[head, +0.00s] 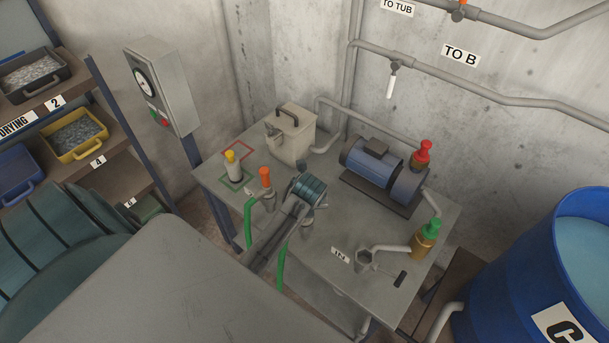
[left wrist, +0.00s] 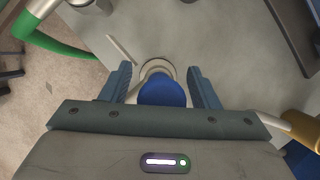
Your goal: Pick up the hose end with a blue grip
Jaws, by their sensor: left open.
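The blue grip (left wrist: 163,92) of a hose end stands in a round pale holder in the left wrist view. My left gripper (left wrist: 160,72) is open, with one finger on each side of the blue grip. I cannot tell whether the fingers touch it. In the head view my left gripper (head: 309,192) is over the middle of the grey table (head: 318,258) and hides the blue grip. A green hose (head: 282,268) hangs below the table edge beside my arm. My right gripper is not in view.
An orange-topped hose end (head: 265,177) with a green hose stands just left of my gripper. A yellow-topped piece (head: 232,160) stands farther left. A blue pump (head: 376,165), red valve (head: 422,152) and green-topped brass fitting (head: 426,240) are to the right.

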